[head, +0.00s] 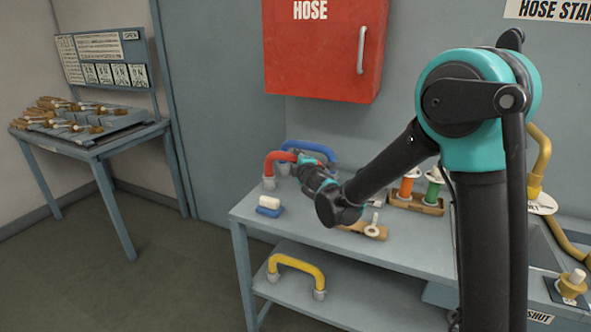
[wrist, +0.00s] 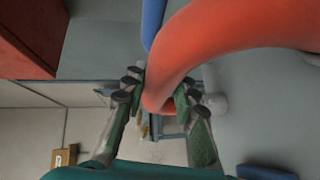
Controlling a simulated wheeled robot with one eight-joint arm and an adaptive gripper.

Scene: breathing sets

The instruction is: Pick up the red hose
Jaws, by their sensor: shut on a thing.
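The red hose (head: 278,156) is a bent tube with a grey end fitting, standing upright at the back left of the workbench. My gripper (wrist: 160,92) reaches it from the right and is shut on it. In the wrist view the red hose (wrist: 205,40) runs large across the top and down between the two fingers. In the head view my gripper (head: 314,164) hides part of the hose and its right end. I cannot tell whether the hose still touches the bench.
A blue hose (head: 310,146) stands just behind the red one. A blue-and-white block (head: 269,206) lies in front. A yellow hose (head: 298,262) is on the lower shelf. A red cabinet (head: 325,48) hangs above.

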